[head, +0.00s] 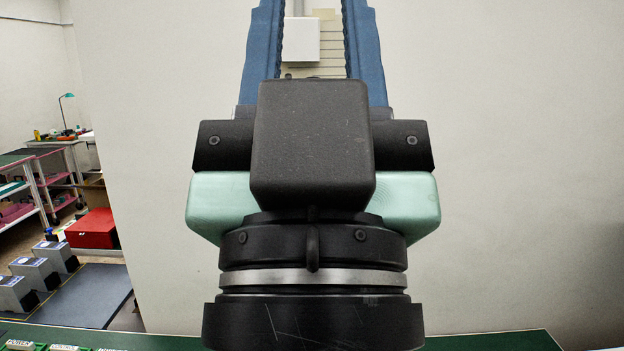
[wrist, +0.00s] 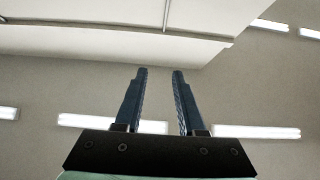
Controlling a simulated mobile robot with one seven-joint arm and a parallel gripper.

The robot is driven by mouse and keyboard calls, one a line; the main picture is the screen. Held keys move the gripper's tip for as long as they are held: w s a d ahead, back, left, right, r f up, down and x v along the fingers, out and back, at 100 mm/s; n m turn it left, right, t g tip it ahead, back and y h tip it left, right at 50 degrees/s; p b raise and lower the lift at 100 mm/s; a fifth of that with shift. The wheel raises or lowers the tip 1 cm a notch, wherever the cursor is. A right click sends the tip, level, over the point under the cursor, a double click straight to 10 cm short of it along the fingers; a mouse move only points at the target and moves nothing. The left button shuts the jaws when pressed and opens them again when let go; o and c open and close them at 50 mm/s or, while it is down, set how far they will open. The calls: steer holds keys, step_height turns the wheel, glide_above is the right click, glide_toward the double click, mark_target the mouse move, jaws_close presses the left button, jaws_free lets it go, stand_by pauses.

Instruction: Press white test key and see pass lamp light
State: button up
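My gripper (wrist: 159,71) points upward with its two blue fingers apart and nothing between them in the wrist view. In the head view my gripper fills the middle, and its fingertips run past the top edge. A white square block (head: 301,40) shows in the gap between the fingers, in front of or on a pale ribbed surface (head: 326,70). I cannot tell whether this block is the test key, or how far it is from the fingers. No pass lamp can be made out in either view; my arm hides the middle of the head view.
A plain pale wall (head: 500,170) stands behind my arm. A green surface (head: 490,342) runs along the bottom. At left are a shelf cart (head: 50,180), a red box (head: 93,230) and several grey boxes (head: 35,272). The wrist view shows ceiling lights (wrist: 255,132) and a white panel (wrist: 100,42).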

jaws_close()
stand_by(1.2)
